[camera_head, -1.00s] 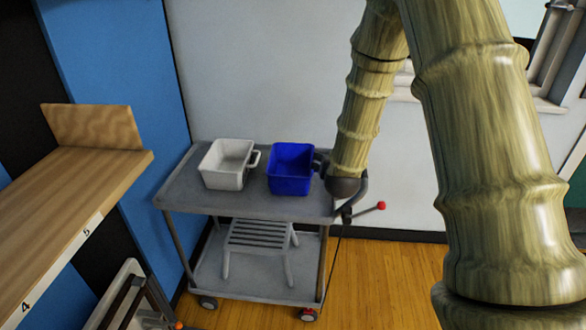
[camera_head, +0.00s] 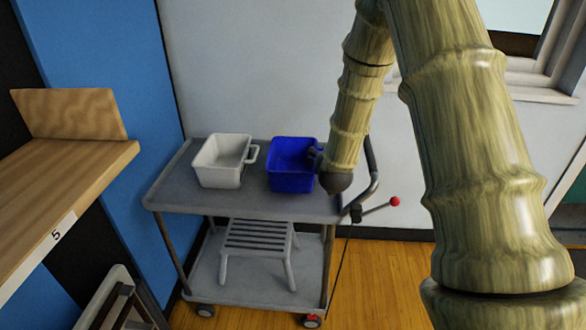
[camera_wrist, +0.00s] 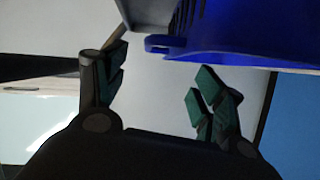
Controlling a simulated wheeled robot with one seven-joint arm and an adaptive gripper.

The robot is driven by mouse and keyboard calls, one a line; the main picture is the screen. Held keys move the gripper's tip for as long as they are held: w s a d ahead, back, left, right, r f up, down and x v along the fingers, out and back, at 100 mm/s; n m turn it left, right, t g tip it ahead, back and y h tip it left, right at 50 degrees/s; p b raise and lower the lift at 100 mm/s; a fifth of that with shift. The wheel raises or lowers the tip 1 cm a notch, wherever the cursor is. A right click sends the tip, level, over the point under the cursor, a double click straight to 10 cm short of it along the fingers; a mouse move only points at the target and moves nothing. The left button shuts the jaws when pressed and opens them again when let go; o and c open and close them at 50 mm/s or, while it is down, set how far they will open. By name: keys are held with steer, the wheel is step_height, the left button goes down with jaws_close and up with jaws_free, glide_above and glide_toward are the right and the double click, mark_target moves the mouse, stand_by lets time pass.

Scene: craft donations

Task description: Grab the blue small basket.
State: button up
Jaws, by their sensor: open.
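The blue small basket (camera_head: 291,165) stands upright on the top shelf of a grey cart in the head view. In the wrist view the basket (camera_wrist: 235,30) fills the top right, with a small blue tab (camera_wrist: 160,43) on its side. My gripper (camera_head: 316,158) is at the basket's right side in the head view, partly hidden by my arm. In the wrist view my gripper (camera_wrist: 155,85) is open, its green-padded fingers apart with nothing between them, and the tab lies just beyond the fingertips. I cannot tell whether a finger touches the basket.
A white basket (camera_head: 222,162) with a side handle stands left of the blue one on the grey cart (camera_head: 250,203). A slatted stool (camera_head: 258,238) is on the lower shelf. A red-knobbed lever (camera_head: 395,201) projects at the cart's right. A wooden shelf (camera_head: 70,160) is at left.

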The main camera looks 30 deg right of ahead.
steer(key=shift+f+p+x, duration=0.15)
steer(key=shift+p+x, duration=0.2)
steer(key=shift+x, duration=1.6)
steer(key=shift+f+p+x, duration=0.2)
steer(key=shift+p+x, duration=0.15)
steer(key=shift+x, duration=1.6)
steer(key=shift+s, duration=0.2)
steer(key=shift+c, duration=0.3)
steer(key=c, duration=1.3)
steer(key=shift+r, duration=0.2)
